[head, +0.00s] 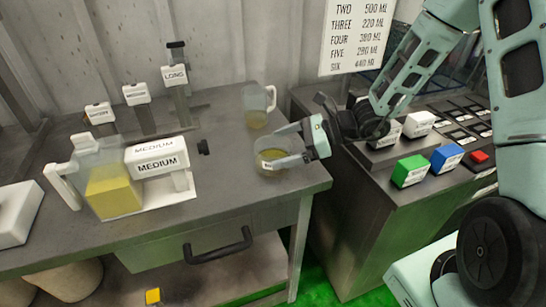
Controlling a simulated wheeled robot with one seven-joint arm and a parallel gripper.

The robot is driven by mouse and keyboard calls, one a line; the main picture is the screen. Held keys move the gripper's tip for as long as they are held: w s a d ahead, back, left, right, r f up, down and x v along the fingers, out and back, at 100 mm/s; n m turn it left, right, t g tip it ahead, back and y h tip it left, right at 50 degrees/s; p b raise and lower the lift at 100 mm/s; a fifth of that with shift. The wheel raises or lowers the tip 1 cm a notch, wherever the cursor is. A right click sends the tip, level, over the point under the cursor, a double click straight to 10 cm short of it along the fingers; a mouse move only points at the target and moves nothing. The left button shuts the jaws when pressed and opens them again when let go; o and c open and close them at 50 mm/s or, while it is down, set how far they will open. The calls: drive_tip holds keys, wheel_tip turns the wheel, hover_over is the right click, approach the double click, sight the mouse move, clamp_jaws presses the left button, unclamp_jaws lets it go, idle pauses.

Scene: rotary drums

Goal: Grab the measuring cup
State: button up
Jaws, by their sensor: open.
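A clear round cup (268,143) with yellow liquid in its bottom stands upright near the right end of the grey workbench. My gripper (272,149) reaches in from the right with its fingers open, one toward the far side of this cup and one across its near side. I cannot tell whether the fingers touch it. A second clear cup (258,97) with a handle and some yellow liquid stands behind it. A larger clear jug (107,180) with yellow liquid stands at the left by a white block marked MEDIUM.
The workbench (222,190) has a drawer with a black handle (218,247). Several labelled levers (175,78) stand at its back. A control console (345,215) with green (408,172), blue (446,158) and red buttons is at the right, under a wall sign (358,38).

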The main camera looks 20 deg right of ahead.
drive_tip(key=shift+x, duration=1.4)
drive_tip(key=shift+r, duration=0.1)
drive_tip(key=c, duration=1.1)
drive_tip(key=shift+o, duration=0.2)
drive_tip(key=shift+r, duration=0.15)
